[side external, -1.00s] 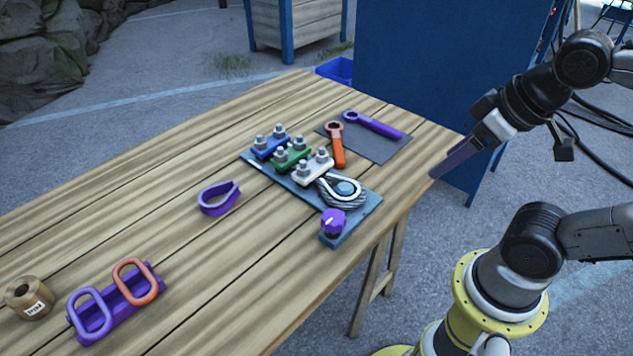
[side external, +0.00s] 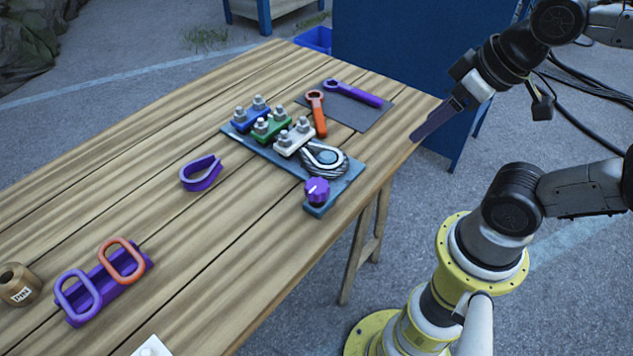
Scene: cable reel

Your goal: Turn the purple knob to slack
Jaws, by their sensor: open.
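The purple knob (side external: 317,190) sits on the near right end of the grey-blue base plate (side external: 320,209). A pale pointer line shows on its top; any setting labels are too small to read. A grey cable coil (side external: 325,161) lies right behind the knob on the same plate. My gripper (side external: 420,134) hangs just off the table's right edge, to the right of and beyond the knob, apart from it. It looks empty. It is seen nearly edge-on, so one finger hides the other.
Blue (side external: 250,113), green (side external: 272,126) and white (side external: 294,138) clamps with bolts stand along the plate. Orange (side external: 316,112) and purple (side external: 352,93) wrenches lie behind. A purple loop (side external: 201,173), a purple holder with two rings (side external: 107,294) and a spool (side external: 19,286) are left. The table front is mostly clear.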

